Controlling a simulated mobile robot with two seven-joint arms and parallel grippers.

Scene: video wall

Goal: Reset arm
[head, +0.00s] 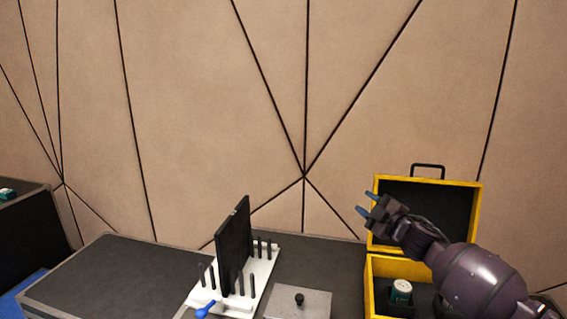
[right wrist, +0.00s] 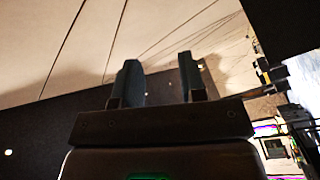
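My right gripper (head: 366,204) is in the head view, raised in front of the open lid of the yellow case. Its two blue-grey fingers point left and stand apart with nothing between them. In the right wrist view the two fingers (right wrist: 160,82) are also apart, with only the wall and a dark surface behind them. The gripper touches nothing that I can see. My left gripper is not in view.
A white rack (head: 262,276) holds an upright black panel (head: 234,245). A grey plate (head: 318,303) and blue-handled item (head: 206,309) lie near. The left tabletop (head: 110,270) is clear.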

